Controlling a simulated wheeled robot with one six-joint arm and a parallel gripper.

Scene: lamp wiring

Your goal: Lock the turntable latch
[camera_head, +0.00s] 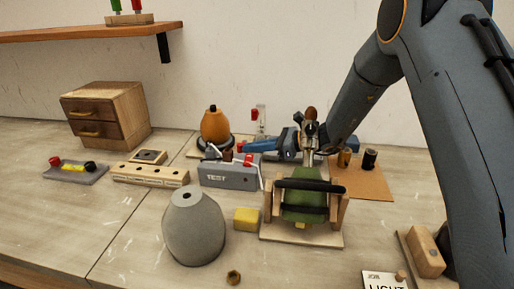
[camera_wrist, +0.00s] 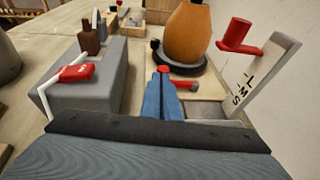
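The turntable (camera_head: 230,145) is a dark round disc on a pale board, with an orange lamp body (camera_head: 215,124) upright on it. In the wrist view the disc (camera_wrist: 201,68) and the orange body (camera_wrist: 187,32) are just beyond my gripper. My gripper (camera_wrist: 164,78) has blue fingers close together, pointing at the disc's near edge. A small red tip (camera_wrist: 163,69) shows at their ends; I cannot tell whether they grip it. A red piece (camera_wrist: 187,86) lies low beside the fingers, probably the latch, partly hidden. In the head view my gripper (camera_head: 243,147) reaches left behind the grey TEST box.
The grey TEST box (camera_wrist: 88,90) with a red-handled white lever stands close left of my fingers. An upright white plate (camera_wrist: 262,78) with a red lever (camera_wrist: 240,36) stands close right.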

